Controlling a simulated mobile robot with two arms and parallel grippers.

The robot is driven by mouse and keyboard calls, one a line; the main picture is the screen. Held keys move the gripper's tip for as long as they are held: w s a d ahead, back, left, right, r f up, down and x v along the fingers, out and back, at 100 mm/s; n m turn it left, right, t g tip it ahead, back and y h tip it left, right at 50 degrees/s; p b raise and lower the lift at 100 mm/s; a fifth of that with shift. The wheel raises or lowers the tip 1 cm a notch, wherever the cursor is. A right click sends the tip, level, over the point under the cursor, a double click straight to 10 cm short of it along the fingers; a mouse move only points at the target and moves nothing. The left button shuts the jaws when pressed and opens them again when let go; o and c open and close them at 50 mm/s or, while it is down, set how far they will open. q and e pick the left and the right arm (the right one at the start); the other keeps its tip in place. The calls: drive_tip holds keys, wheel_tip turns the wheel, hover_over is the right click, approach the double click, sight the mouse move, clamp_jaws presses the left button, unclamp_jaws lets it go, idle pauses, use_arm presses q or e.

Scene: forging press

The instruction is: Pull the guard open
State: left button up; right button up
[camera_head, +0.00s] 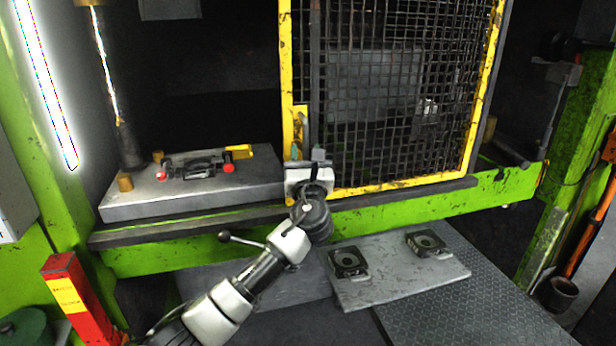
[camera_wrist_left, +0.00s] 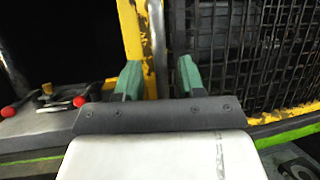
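The guard (camera_head: 395,90) is a dark wire mesh panel in a worn yellow frame. It covers the right part of the press opening in the head view, and its left upright (camera_wrist_left: 133,35) shows in the wrist view. My left gripper (camera_head: 307,157) is at the lower left corner of the guard, by the left upright. In the wrist view its two green fingers (camera_wrist_left: 158,80) stand apart, with a narrow grey upright bar (camera_wrist_left: 156,45) seen between them. Gaps show beside the bar; contact is not clear. My right gripper is not in view.
Left of the guard, a grey block (camera_head: 190,200) carries a fixture with red knobs (camera_head: 195,167). A green beam (camera_head: 400,208) runs below. Below it lies a plate (camera_head: 390,285) with two dark square blocks. A red post (camera_head: 80,300) stands at the lower left.

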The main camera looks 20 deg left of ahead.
use_arm(q)
drive_tip(key=b+v, duration=0.2)
drive_tip(key=v, duration=0.6)
drive_tip(key=shift+s+f, duration=0.15)
drive_tip(key=shift+s, duration=0.15)
drive_tip(key=shift+d+f, duration=0.1)
